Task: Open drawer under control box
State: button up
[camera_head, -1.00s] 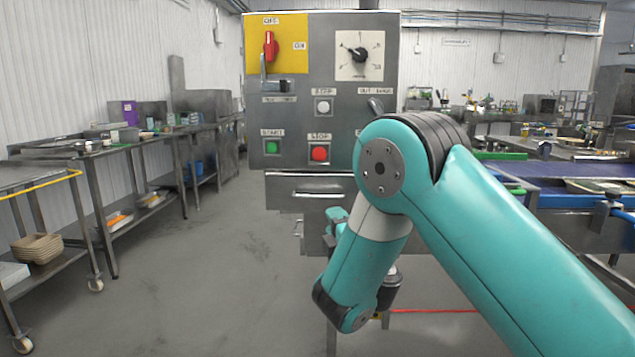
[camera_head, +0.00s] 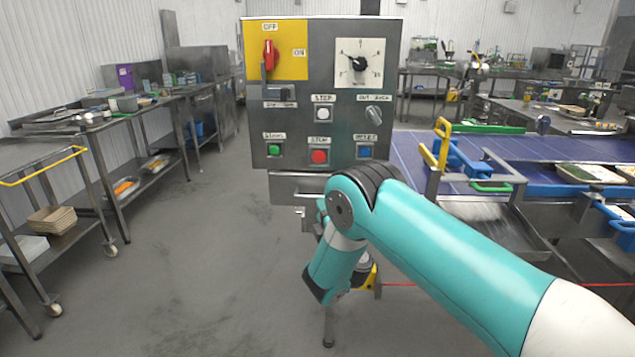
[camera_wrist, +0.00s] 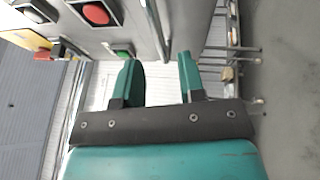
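The grey control box (camera_head: 325,100) stands in the middle of the head view. Under it is a drawer front (camera_head: 290,187), partly covered by my arm. Its handle cannot be made out clearly in the head view. My gripper is mostly hidden behind my arm in the head view. In the wrist view my gripper (camera_wrist: 159,75) has its two teal fingers apart, with nothing held between them. The control box face with its red button (camera_wrist: 96,12) and green button (camera_wrist: 122,52) shows beside the fingers. A thin metal bar (camera_wrist: 155,25) lies beyond the fingertips.
A blue conveyor (camera_head: 545,153) with trays runs at the right, with a yellow-and-blue frame (camera_head: 441,150) near the box. Steel tables (camera_head: 110,140) and a wheeled cart (camera_head: 50,180) stand at the left. The floor (camera_head: 190,270) between is clear.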

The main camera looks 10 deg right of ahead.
jog(key=shift+w+r+p, duration=0.1)
jog(key=shift+r+p, duration=0.35)
jog(key=shift+p, duration=0.2)
jog(key=shift+f+p+x, duration=0.2)
jog(key=shift+p+x, duration=0.9)
jog(key=shift+x, duration=0.25)
jog(key=shift+f+p+x, duration=0.2)
jog(key=shift+p+x, duration=0.9)
jog(key=shift+x, duration=0.3)
grip_shut()
